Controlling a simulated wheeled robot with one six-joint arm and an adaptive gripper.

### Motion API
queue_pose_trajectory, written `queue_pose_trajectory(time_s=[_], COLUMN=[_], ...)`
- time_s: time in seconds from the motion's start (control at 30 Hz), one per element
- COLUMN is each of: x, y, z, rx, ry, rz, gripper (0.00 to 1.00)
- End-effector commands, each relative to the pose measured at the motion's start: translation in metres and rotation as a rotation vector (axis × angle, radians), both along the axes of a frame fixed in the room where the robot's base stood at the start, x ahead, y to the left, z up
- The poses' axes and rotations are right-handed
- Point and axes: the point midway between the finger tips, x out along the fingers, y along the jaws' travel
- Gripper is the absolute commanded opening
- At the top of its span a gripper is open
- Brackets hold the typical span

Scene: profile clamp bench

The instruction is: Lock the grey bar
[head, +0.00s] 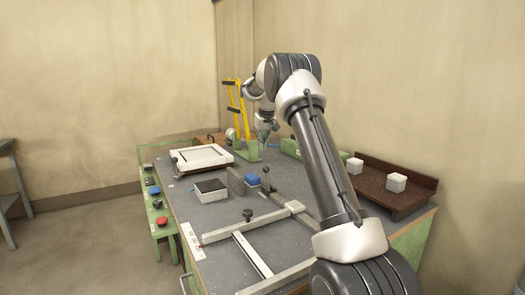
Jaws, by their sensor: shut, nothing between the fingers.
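Several grey bars are on the bench, and I cannot tell which one the task means. A light grey bar (226,233) lies across the front of the bench, with a black knob (247,214) standing by it. My gripper (264,143) is shut and empty at the back of the bench, close to a green base with a yellow frame (238,105). Its fingertips are small and partly lost against the background.
A white framed plate (202,158) lies at the back left, and a dark-topped box (210,190) stands in front of it. A brown tray (413,190) with white blocks is on the right.

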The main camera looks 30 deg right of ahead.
Motion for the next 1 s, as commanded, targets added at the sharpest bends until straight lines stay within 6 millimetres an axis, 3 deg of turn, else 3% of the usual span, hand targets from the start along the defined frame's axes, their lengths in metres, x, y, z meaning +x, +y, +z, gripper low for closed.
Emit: queue_pose_trajectory(time_s=[0.4,0.7,1.0], x=[0.029,-0.007,-0.012], y=[-0.003,0.001,0.002], z=[-0.083,-0.080,-0.080], rx=[0.000,0.000,0.000], ry=[0.002,0.000,-0.001], rz=[0.000,-0.001,0.000], gripper=[0.00,0.00,0.00])
